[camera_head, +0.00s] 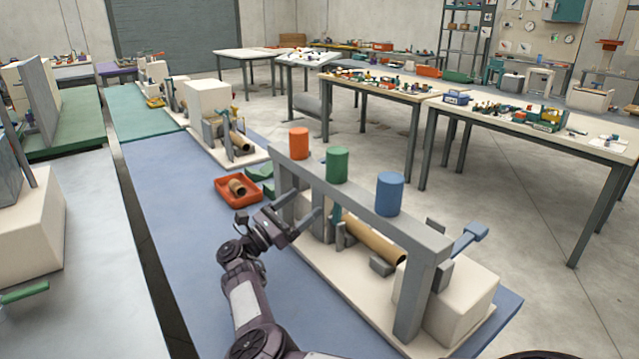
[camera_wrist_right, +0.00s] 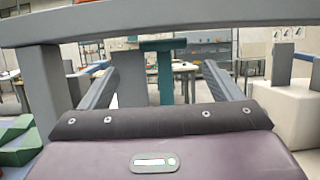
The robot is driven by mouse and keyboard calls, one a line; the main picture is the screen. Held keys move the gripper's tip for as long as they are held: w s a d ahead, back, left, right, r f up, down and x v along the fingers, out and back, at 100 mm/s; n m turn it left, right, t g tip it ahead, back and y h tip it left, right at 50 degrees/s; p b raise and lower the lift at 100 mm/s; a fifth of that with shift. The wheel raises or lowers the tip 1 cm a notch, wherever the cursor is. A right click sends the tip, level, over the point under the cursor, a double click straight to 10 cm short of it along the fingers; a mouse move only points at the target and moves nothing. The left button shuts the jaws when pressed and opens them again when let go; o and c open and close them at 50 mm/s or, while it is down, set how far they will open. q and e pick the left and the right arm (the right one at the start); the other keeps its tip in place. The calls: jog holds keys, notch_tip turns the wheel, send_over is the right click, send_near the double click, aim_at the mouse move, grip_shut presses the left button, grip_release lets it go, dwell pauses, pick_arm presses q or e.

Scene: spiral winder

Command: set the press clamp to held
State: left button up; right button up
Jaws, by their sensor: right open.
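The winder (camera_head: 420,239) is a grey frame on a pale base, with red, green and blue cylinders on its top beam. A brown tube (camera_head: 375,241) lies under the beam. A teal upright (camera_head: 336,214) stands behind the beam; it shows as a T-shaped teal piece (camera_wrist_right: 163,72) in the right wrist view. A blue lever (camera_head: 470,238) sticks up at the right end. I cannot tell for sure which part is the press clamp. My right gripper (camera_head: 303,208) is open and empty at the frame's near side; its fingers (camera_wrist_right: 160,72) point toward the teal piece, which shows between them.
A red tray (camera_head: 224,197) with a short brown tube (camera_head: 237,187) sits left of the winder, beside green wedges (camera_head: 260,173). The blue bench top (camera_head: 190,260) is clear on the left. The grey beam (camera_wrist_right: 200,18) crosses above my fingers in the wrist view.

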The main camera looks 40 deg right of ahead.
jog(key=p+x, duration=0.2)
jog(key=x, duration=0.5)
jog(key=shift+s+r, duration=0.25)
jog(key=shift+r, duration=0.05)
jog(key=shift+a, duration=0.1)
jog(key=shift+c, duration=0.4)
jog(key=c, duration=1.3)
jog(key=shift+d+r, duration=0.15)
jog(key=shift+d, duration=0.05)
